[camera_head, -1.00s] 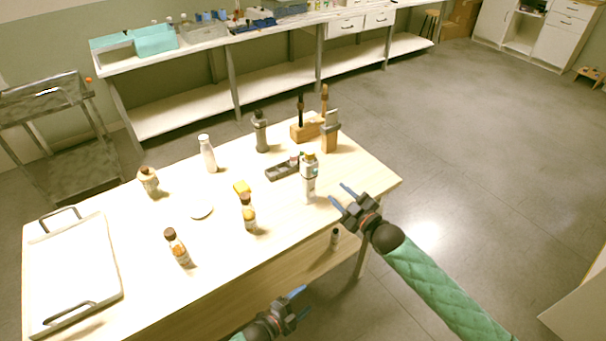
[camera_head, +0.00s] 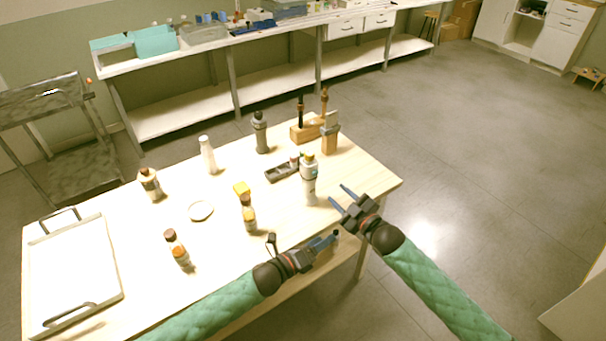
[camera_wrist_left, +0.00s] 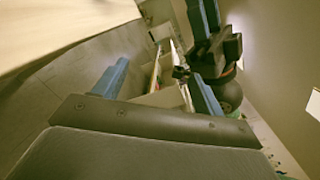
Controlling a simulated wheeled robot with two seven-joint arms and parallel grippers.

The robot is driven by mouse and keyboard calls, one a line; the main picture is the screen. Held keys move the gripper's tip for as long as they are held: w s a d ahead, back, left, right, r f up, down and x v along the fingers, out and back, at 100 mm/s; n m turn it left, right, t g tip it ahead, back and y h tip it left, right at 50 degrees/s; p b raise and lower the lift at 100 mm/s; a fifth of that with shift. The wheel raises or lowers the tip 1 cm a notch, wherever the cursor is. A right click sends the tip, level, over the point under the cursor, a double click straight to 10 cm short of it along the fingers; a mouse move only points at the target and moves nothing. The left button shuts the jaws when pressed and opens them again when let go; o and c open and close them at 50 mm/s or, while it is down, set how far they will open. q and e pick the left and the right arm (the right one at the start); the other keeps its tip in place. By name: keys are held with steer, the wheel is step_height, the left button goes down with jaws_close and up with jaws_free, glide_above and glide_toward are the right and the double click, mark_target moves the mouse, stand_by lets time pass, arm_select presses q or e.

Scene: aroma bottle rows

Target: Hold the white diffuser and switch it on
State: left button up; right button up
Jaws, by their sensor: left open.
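A slim white bottle-shaped thing (camera_head: 208,155) stands upright at the back of the table, and a white-grey bottle with a yellow cap (camera_head: 309,182) stands near the right front edge. I cannot tell for sure which is the diffuser; no switch is legible. My left gripper (camera_head: 330,242) is open and empty at the table's front edge, below the yellow-capped bottle. In the left wrist view its fingers (camera_wrist_left: 158,90) are apart with nothing between them. My right gripper (camera_head: 340,197) is open and empty, right of the yellow-capped bottle, apart from it; it also shows in the wrist view (camera_wrist_left: 215,30).
Amber bottles (camera_head: 249,214) (camera_head: 177,248) stand along the front and a jar (camera_head: 150,184) at the left. A white dish (camera_head: 201,211), yellow block (camera_head: 241,188), dark tray (camera_head: 283,172), grey bottle (camera_head: 261,133), wooden holder (camera_head: 306,131) and handled tray (camera_head: 75,270) share the table (camera_head: 225,275).

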mark_target(308, 164)
arm_select(q)
steer(key=w+a+r+m+t+y, duration=0.1)
steer(key=w+r+y, duration=0.1)
steer(key=w, duration=0.3)
steer(key=w+a+r+m+t+y, duration=0.1)
steer(key=w+a+r+t+y, duration=0.1)
steer(key=w+r, duration=0.3)
steer(key=w+a+r+m+t+y, duration=0.1)
steer(key=w+r+m+t+y, duration=0.1)
steer(key=w+r+y, duration=0.1)
steer(key=shift+w+a+r, duration=0.1)
steer(key=shift+w+r, duration=0.2)
steer(key=shift+w, duration=0.35)
steer(key=shift+w+a+r, duration=0.1)
steer(key=shift+w+r, duration=0.2)
steer(key=shift+w, duration=0.35)
steer(key=shift+w+a+t+y, duration=0.4)
steer(key=shift+w+y, duration=0.1)
steer(key=shift+w, duration=0.05)
steer(key=shift+x, duration=3.9)
steer(key=shift+a, duration=0.1)
steer(key=c, duration=1.1)
steer(key=shift+c, duration=0.2)
arm_select(e)
jaws_close()
arm_select(q)
steer(key=shift+f, duration=0.1)
